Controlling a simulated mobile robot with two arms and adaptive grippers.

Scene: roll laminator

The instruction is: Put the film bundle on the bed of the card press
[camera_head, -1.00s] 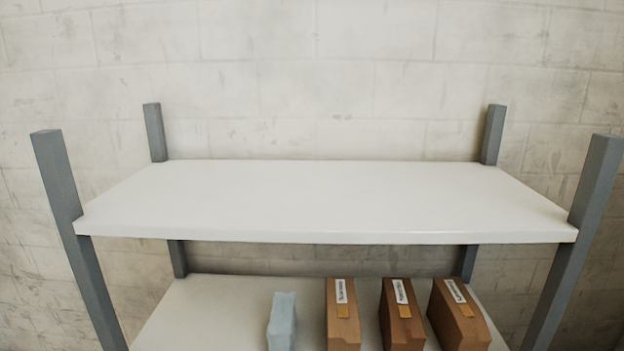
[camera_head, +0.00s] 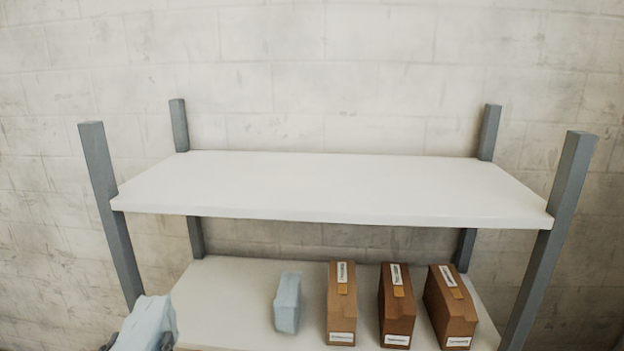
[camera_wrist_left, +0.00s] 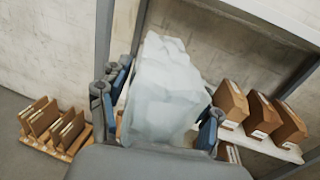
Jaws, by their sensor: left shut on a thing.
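A pale blue, crumpled bundle (camera_head: 147,325), which looks like the film bundle, shows at the lower left of the head view. It fills the middle of the left wrist view (camera_wrist_left: 165,88). My left gripper (camera_wrist_left: 160,112) is shut on it, with blue-grey fingers on either side. The bundle is in front of the shelf unit, near its left front post. A similar, smaller-looking pale blue bundle (camera_head: 287,303) stands on the lower shelf. The card press is not in view. My right gripper is not in view.
Brown labelled boxes (camera_head: 341,303) stand in a row on the lower shelf (camera_head: 228,300). The upper shelf (camera_head: 330,185) is bare. Grey posts (camera_head: 110,215) stand at the corners. In the left wrist view, a rack of brown upright items (camera_wrist_left: 52,125) is at the lower left.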

